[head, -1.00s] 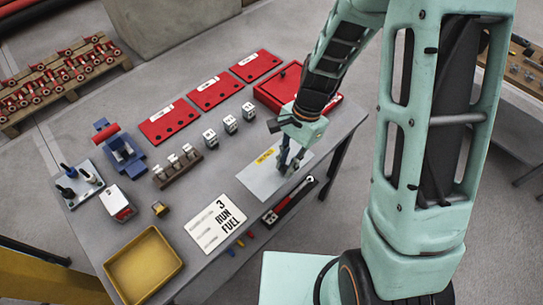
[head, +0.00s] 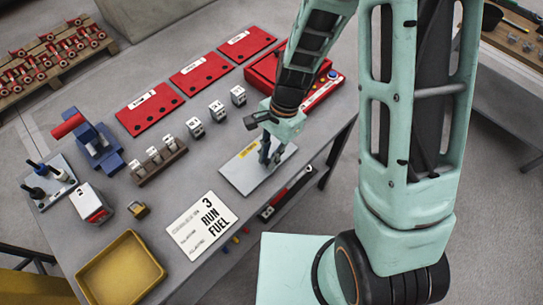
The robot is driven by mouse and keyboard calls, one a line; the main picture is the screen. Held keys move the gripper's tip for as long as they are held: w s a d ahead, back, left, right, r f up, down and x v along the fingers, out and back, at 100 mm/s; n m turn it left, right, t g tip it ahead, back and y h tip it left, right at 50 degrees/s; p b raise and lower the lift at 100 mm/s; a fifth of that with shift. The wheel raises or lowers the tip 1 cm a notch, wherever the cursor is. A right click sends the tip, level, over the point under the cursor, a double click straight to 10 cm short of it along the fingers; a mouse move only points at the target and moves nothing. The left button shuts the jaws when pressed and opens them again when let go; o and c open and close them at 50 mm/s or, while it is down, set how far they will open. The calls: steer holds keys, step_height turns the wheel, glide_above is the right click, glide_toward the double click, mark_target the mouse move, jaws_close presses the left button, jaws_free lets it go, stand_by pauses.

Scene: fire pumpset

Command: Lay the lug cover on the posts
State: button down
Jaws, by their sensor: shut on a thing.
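The lug cover (head: 236,180) appears to be the flat pale grey plate with a yellow label, over the middle right of the bench. My gripper (head: 267,158) is above its middle with the fingers pointing down and is shut on it. The exact grip is too small to see. Whether the plate clears the bench is hard to tell. A grey board (head: 40,196) at the bench's far left carries several upright posts with black and white parts. These may be the task's posts; I cannot tell for certain.
Between lie a printed sign (head: 202,228), small white blocks (head: 217,110), a block rack (head: 160,163), a padlock (head: 138,209) and a blue vise (head: 97,145). A yellow tray (head: 121,270) is at the front left, red panels (head: 202,70) and a red box (head: 290,82) behind. A tool tray (head: 287,193) lies nearby.

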steer(key=shift+a, duration=0.1)
steer(key=c, duration=1.9)
jaws_free()
